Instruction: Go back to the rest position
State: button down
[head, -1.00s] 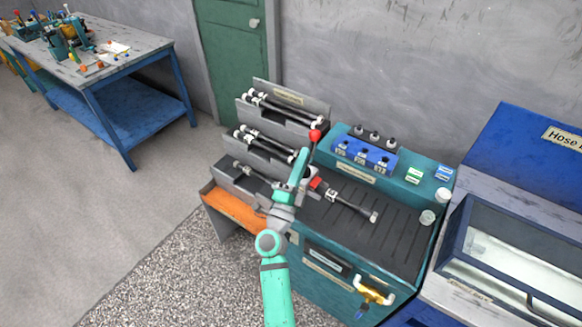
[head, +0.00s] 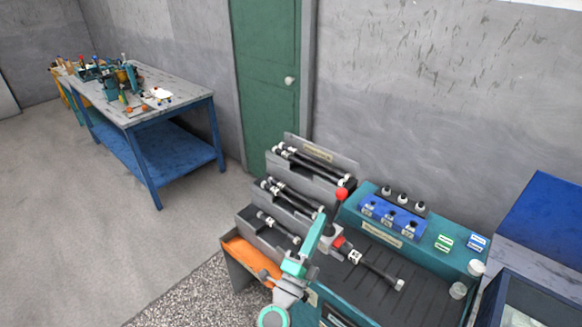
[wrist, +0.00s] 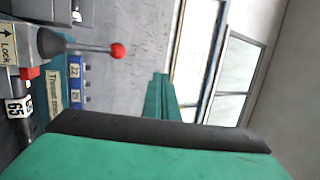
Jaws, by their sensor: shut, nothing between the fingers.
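My gripper (head: 319,222) is green and shows in the head view above the left part of the hose bench, just left of and below the red lever knob (head: 341,193). In the wrist view its green fingers (wrist: 160,95) are together with nothing held, apart from the lever. The lever's red knob (wrist: 118,51) and grey shaft stand left of the fingers there. A black hose (head: 375,270) with a white label lies on the ribbed bench top, one end at the red and grey clamp (head: 338,243). The lower arm is cut off by the picture edge.
Grey racks (head: 322,172) with several hoses stand behind and left of the gripper. A blue block (head: 391,213) sits on the teal bench (head: 348,216). A blue cabinet (head: 545,215) is at right. A workbench (head: 178,92) stands far left, with open floor in front.

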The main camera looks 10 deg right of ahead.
jog(key=shift+s+f, duration=0.1)
jog(key=s+a+f+n+y, duration=0.5)
jog(key=s+n, duration=0.3)
jog(key=s, duration=0.5)
jog(key=s+a+f+n+g+y, duration=0.1)
jog(key=s+a+f+n+y, duration=0.4)
jog(key=s, duration=0.8)
jog(key=s+a+f+n+g+y, duration=0.1)
jog(key=s+a+f+n+y, duration=0.3)
jog(key=s+a+n, duration=0.4)
jog(key=s+f+n, duration=0.1)
jog(key=s+n, duration=0.3)
jog(key=s, duration=0.1)
jog(key=shift+s+a+f+y, duration=0.15)
jog(key=shift+s+f+y, duration=0.1)
jog(key=shift+y, duration=0.15)
